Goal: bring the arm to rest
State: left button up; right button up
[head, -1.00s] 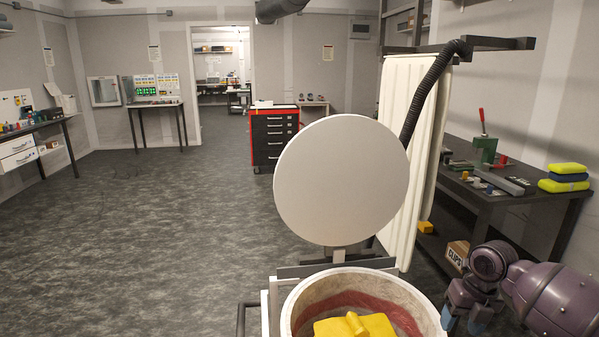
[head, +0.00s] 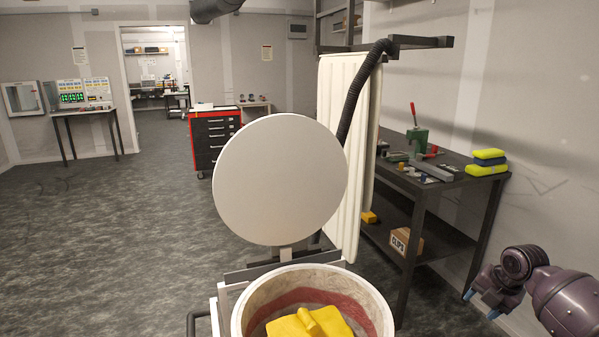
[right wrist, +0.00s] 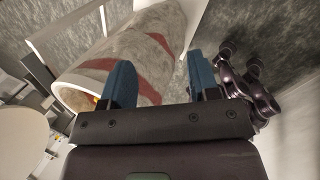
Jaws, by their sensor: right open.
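My right gripper (head: 484,304) is at the lower right of the head view, to the right of the round pale drum and apart from it. In the right wrist view its two blue fingers (right wrist: 160,78) stand wide apart with nothing held between them. The drum (head: 240,316), pale with a dark red band inside, holds a yellow block-like thing (head: 310,325). The drum's outer wall (right wrist: 85,82) shows behind the fingers in the right wrist view. My left gripper is not seen.
A large white disc (head: 280,180) stands upright behind the drum. A dark workbench (head: 440,190) with tools is at the right, with a box marked CLIPS (head: 405,243) on its lower shelf. A red and black tool chest (head: 213,140) stands further back. The floor at left is open.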

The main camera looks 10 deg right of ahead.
jog(key=w+d+r+m+t+h, duration=0.3)
jog(key=w+r+m+t, duration=0.25)
jog(key=r+m, duration=0.2)
jog(key=w+d+r+m+t+h, duration=0.3)
jog(key=w+r+m+t, duration=0.3)
jog(key=m, duration=0.3)
jog(key=s+a+f+m+g+y, duration=0.1)
jog(key=s+a+f+m+y, duration=0.1)
jog(key=s+a+f, duration=0.9)
jog(key=s+a+f+m+g+y, duration=0.1)
jog(key=s+a+f+y, duration=0.1)
jog(key=s+a+f, duration=1)
notch_tip(320, 180, down, 4)
jog(key=shift+s+a+f+m+g, duration=0.15)
jog(key=shift+a+m+g, duration=0.2)
jog(key=shift+a, duration=0.1)
jog(key=s+a+m, duration=0.1)
jog(key=s+a, duration=0.2)
jog(key=s+a+f+m, duration=0.1)
jog(key=s+a, duration=0.4)
jog(key=s, duration=0.1)
jog(key=shift+s+a+f+m+g+y, duration=0.2)
jog(key=shift+s+a+m+g+y, duration=0.2)
jog(key=shift+c, duration=0.9)
jog(key=shift+s+a, duration=0.1)
jog(key=shift+s, duration=0.05)
jog(key=shift+c, duration=0.3)
jog(key=shift+a, duration=0.1)
